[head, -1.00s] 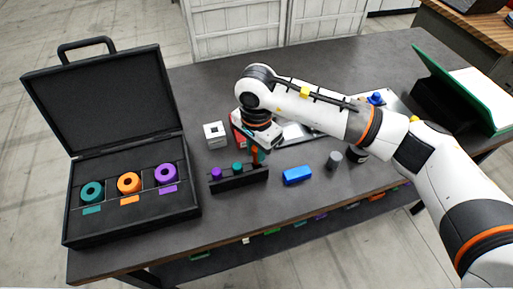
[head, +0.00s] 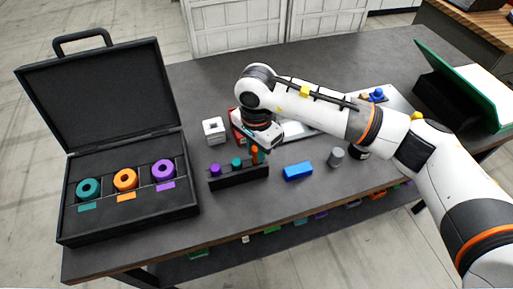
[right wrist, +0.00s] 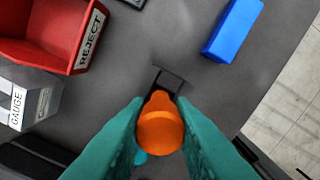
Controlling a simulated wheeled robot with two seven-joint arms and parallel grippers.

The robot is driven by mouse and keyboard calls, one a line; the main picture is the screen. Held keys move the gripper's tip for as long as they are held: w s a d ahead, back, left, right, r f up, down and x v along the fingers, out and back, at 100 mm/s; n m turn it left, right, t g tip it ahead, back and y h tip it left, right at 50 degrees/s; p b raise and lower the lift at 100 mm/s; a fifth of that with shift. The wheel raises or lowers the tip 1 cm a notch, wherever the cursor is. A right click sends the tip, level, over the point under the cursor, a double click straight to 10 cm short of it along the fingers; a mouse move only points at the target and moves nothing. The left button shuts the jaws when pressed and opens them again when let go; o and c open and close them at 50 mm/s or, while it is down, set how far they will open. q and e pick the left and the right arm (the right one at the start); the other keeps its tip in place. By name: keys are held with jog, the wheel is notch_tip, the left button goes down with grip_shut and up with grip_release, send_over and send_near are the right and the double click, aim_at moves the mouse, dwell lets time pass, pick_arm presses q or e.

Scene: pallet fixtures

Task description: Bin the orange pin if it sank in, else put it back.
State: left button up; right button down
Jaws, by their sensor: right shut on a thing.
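My right gripper (right wrist: 160,135) is shut on the orange pin (right wrist: 160,122), its teal fingers on either side of it. In the head view the orange pin (head: 254,154) is upright at the right end of the black pin rack (head: 240,181). I cannot tell how far it is in the rack. A purple pin (head: 215,169) and a teal pin (head: 236,162) stand in the rack to its left. The red reject bin (right wrist: 50,32) and the grey gauge block (right wrist: 32,98) show in the right wrist view. My left gripper is not in view.
An open black case (head: 130,215) with teal, orange and purple rings stands at the left. A blue block (head: 297,171) and a grey cylinder (head: 336,157) lie right of the rack. A green-edged folder (head: 455,80) is at the far right. The table front is clear.

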jog(key=shift+f, duration=0.25)
jog(key=c, duration=1.2)
grip_release()
jog(key=shift+o, duration=0.6)
jog(key=o, duration=0.3)
jog(key=shift+o, duration=0.2)
jog(key=shift+r+p, duration=1)
jog(key=shift+r, duration=3.55)
